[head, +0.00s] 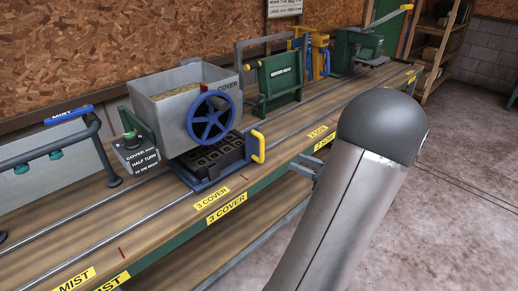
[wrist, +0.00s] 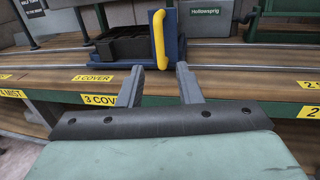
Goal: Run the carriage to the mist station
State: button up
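The blue carriage (head: 215,183) sits on the rails under the cover hopper, with a black tray (head: 208,155) on it. Its yellow handle (head: 259,146) stands upright at the carriage's right front corner. The mist station, with a blue MIST sign (head: 69,114), is at the far left. My gripper (head: 300,166) is just right of the handle in the head view, apart from it and partly hidden by my arm. In the wrist view, my gripper (wrist: 159,74) is open and empty, and the handle (wrist: 159,40) lies ahead, lined up between the fingertips.
The grey cover hopper (head: 185,105) with its blue wheel (head: 211,117) stands over the carriage. Pipework with teal nozzles (head: 56,155) is at the left. The rails (head: 90,237) between carriage and mist station look clear. A green panel (head: 279,72) and other machines stand to the right.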

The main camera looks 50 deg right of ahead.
aim_at(262, 158)
jog(key=w, duration=1.3)
jog(key=shift+w+a, duration=0.15)
jog(key=shift+a, duration=0.25)
grip_shut()
